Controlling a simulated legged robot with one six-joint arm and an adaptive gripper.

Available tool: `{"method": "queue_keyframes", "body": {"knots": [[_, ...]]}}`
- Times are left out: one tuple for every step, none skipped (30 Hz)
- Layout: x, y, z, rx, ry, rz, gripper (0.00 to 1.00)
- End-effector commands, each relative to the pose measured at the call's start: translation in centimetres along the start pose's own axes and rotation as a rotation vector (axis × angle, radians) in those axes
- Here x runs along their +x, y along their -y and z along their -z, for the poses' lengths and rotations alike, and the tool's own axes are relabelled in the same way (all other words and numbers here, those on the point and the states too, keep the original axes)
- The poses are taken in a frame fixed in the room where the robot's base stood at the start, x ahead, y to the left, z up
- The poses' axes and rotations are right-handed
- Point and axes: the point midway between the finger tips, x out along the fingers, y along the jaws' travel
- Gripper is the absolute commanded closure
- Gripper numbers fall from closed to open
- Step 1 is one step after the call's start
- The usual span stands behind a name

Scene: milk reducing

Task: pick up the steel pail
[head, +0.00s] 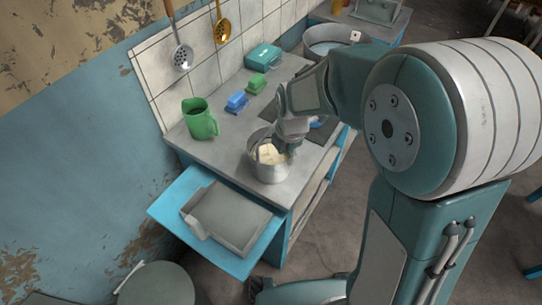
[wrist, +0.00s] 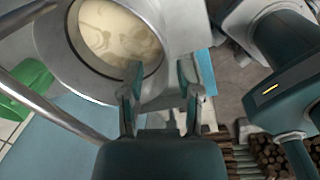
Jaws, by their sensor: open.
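The steel pail (head: 268,172) stands upright on the grey counter, near its front end, with a pale creamy mass inside. In the wrist view the pail (wrist: 72,70) fills the upper left, and its round opening shows the cream-coloured contents. My gripper (head: 283,148) is at the right side of the pail, at rim height, and hides part of it. In the wrist view my gripper (wrist: 160,85) is open, with the left fingertip overlapping the pail's rim and the right fingertip outside the opening. Whether the fingers touch the rim I cannot tell.
A green jug (head: 200,122) stands left of the pail, with a blue butter dish (head: 237,102) behind. A grey tray (head: 226,222) lies on a blue shelf (head: 172,207) in front. A large metal pot (head: 325,40) stands at the back. Ladles hang on the tiled wall.

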Motion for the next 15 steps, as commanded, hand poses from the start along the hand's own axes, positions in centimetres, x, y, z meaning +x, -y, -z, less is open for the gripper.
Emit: {"method": "queue_keyframes", "body": {"knots": [[0.5, 0.1, 0.1, 0.000, -0.001, 0.002, 0.56], [0.8, 0.1, 0.1, 0.000, -0.001, 0.003, 0.56], [1.4, 0.2, 0.2, 0.000, -0.002, 0.004, 0.56], [1.9, 0.2, 0.2, 0.000, -0.002, 0.004, 0.56], [2.4, 0.2, 0.2, 0.000, -0.002, 0.004, 0.56], [3.1, 0.3, 0.3, 0.001, -0.002, 0.004, 0.56], [3.5, 0.3, 0.3, 0.001, -0.001, 0.004, 0.56], [4.0, 0.3, 0.3, 0.001, -0.001, 0.004, 0.56], [4.4, 0.3, 0.3, 0.001, -0.001, 0.003, 0.56], [4.7, 0.3, 0.3, 0.001, -0.001, 0.003, 0.56], [4.9, 0.3, 0.3, 0.001, -0.001, 0.002, 0.56], [5.1, 0.2, 0.3, 0.001, 0.000, 0.001, 0.56], [5.2, 0.2, 0.3, 0.001, 0.000, 0.000, 0.56], [5.2, 0.2, 0.3, 0.001, 0.000, 0.000, 0.56], [5.2, 0.2, 0.3, 0.001, 0.001, 0.000, 0.56]]}}
